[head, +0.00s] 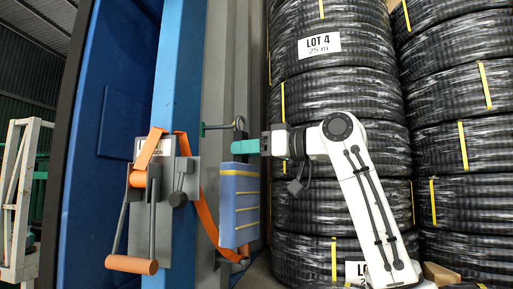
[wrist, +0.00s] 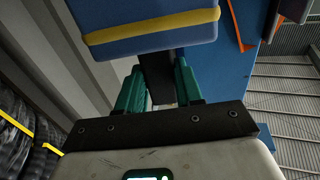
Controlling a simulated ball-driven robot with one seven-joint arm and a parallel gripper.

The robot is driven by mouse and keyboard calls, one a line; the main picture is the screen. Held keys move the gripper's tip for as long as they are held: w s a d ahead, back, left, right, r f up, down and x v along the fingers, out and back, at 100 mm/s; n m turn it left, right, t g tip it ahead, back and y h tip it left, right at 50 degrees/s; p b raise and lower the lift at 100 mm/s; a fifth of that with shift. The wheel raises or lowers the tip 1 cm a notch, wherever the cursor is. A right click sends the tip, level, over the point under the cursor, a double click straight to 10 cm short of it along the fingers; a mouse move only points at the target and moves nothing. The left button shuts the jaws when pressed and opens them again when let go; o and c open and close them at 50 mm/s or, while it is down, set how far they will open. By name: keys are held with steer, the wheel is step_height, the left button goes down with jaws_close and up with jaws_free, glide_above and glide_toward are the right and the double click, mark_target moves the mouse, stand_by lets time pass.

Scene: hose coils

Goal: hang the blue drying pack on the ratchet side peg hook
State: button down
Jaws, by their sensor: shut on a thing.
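The blue drying pack (head: 240,205), a blue block with yellow bands, hangs upright below my gripper (head: 248,146). My gripper's teal fingers are shut on the dark piece at its top. The pack also shows in the wrist view (wrist: 150,36), beyond the fingers (wrist: 159,90), with the dark piece between them. A dark ring (head: 240,122) stands just above the fingers. The peg hook (head: 217,127) is a thin dark rod on the ratchet side; its end meets the ring in the head view. I cannot tell whether the ring is around it.
The ratchet (head: 158,165), with orange strap and handle, is on the blue post (head: 178,75) left of the pack. Stacks of wrapped black hose coils (head: 335,110) stand close behind and right of my arm. Grey ribbed wall panels (head: 225,65) lie behind the peg.

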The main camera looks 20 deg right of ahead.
steer(key=w+a, duration=0.1)
steer(key=a, duration=0.1)
steer(key=w+a, duration=0.1)
steer(key=shift+w+a+f, duration=0.3)
steer(key=shift+w+a, duration=0.05)
steer(key=shift+a, duration=0.05)
steer(key=shift+f, duration=0.1)
stand_by(0.7)
steer(key=c, duration=0.7)
jaws_free()
steer(key=shift+o, duration=0.2)
steer(key=shift+f, duration=0.1)
steer(key=shift+s+d, duration=0.1)
steer(key=shift+s, duration=0.05)
steer(key=shift+s+d, duration=0.2)
steer(key=shift+s, duration=0.05)
steer(key=shift+b+v, duration=0.6)
steer(key=shift+v, duration=0.45)
